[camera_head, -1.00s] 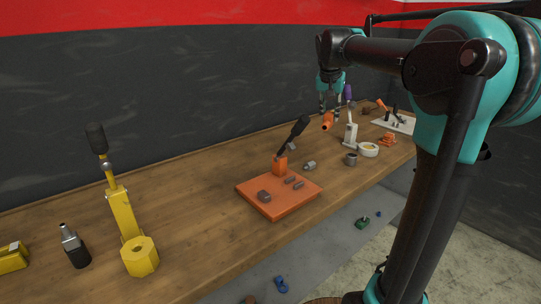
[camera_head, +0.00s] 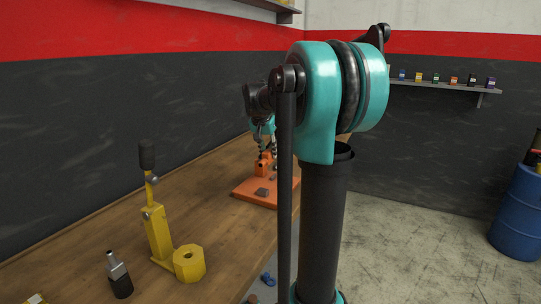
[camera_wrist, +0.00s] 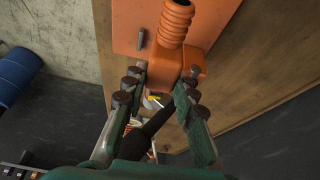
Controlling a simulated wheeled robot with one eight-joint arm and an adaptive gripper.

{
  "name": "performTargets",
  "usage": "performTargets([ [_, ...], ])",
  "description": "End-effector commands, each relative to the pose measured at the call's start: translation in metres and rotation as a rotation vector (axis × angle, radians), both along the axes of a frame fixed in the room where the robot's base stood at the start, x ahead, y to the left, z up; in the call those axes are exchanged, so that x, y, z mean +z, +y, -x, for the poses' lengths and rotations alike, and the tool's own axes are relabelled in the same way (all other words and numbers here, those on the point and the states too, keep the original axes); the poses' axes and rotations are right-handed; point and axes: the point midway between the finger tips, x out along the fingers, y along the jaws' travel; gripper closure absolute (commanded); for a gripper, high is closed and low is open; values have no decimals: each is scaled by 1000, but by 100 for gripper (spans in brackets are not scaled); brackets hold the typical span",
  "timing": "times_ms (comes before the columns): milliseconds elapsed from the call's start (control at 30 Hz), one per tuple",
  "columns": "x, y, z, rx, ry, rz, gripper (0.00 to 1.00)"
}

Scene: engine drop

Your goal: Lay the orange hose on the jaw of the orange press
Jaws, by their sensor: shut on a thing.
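The orange press shows in the head view with its flat orange base (camera_head: 243,192) on the bench, partly hidden behind my arm. My gripper (camera_head: 268,151) is low over the press. In the wrist view my gripper (camera_wrist: 158,82) is shut on the orange hose (camera_wrist: 173,28), whose ribbed end points away from the fingers. The hose overlaps the press's orange upright (camera_wrist: 194,60); I cannot tell whether it touches the jaw. The press's black lever (camera_wrist: 155,128) runs back between the fingers.
A yellow press (camera_head: 157,232) and a black bottle-like tool (camera_head: 119,276) stand on the wooden bench (camera_head: 90,245) at left. A small dark part (camera_head: 261,192) lies on the orange base. A blue barrel (camera_head: 518,212) stands far right.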

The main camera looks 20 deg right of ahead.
Motion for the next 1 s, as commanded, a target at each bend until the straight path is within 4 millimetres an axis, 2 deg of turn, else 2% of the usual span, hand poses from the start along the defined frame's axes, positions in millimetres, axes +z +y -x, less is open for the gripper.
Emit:
performTargets([
  [33,-4,-9,2,-23,0,0,100],
  [133,-9,-18,5,-50,-1,1,100],
  [567,-12,-18,6,-53,-1,1,100],
  [1000,-53,-18,5,-52,-1,0,100],
])
